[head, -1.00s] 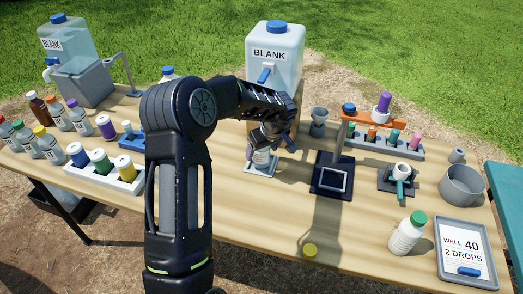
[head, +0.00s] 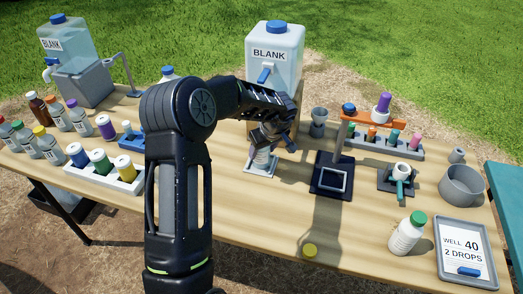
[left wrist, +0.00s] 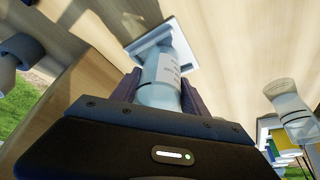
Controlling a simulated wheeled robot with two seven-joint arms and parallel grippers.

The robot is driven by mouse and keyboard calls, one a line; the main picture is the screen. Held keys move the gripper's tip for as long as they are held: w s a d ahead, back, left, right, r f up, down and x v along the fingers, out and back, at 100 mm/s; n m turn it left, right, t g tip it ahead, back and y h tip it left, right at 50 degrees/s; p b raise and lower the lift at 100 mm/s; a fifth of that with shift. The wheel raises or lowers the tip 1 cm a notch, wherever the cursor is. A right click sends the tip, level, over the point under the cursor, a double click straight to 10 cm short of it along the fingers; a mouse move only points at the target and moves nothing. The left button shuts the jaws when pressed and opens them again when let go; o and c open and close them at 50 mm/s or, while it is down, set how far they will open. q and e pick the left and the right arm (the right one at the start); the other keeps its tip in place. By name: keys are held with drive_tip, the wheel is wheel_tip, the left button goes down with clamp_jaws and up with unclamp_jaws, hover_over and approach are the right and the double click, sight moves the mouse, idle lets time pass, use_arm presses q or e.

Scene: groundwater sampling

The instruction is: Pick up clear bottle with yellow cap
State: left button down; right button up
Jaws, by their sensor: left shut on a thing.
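My left gripper (head: 270,136) reaches down in front of the BLANK tank and is shut on a clear bottle with a white label (head: 262,158). In the left wrist view the bottle (left wrist: 162,82) sits between the two dark fingers, above or on a small pale square plate (left wrist: 158,38). I cannot tell whether its base touches the plate. No cap shows on the held bottle. A loose yellow cap (head: 310,251) lies on the table near the front edge. Another bottle with a yellow cap (head: 48,144) stands among several bottles at the far left. My right gripper is not in view.
A BLANK tank (head: 275,62) stands behind the gripper. Right of the bottle are a dark square device (head: 332,175), a vial rack (head: 385,144), a grey bowl (head: 462,186) and a green-capped bottle (head: 407,235). The front middle of the wooden table is mostly clear.

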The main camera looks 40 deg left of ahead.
use_arm(q)
drive_tip(key=shift+s+d+r, duration=0.2)
drive_tip(key=shift+d+r, duration=0.35)
drive_tip(key=shift+r, duration=0.1)
drive_tip(key=s+d+r, duration=0.2)
drive_tip(key=d+r, duration=0.1)
drive_tip(key=d, duration=0.2)
drive_tip(key=s+d+r, duration=0.3)
drive_tip(key=d, duration=0.3)
drive_tip(key=shift+s+d+r, duration=0.25)
drive_tip(key=shift+s+r, duration=0.1)
drive_tip(key=shift+r, duration=0.05)
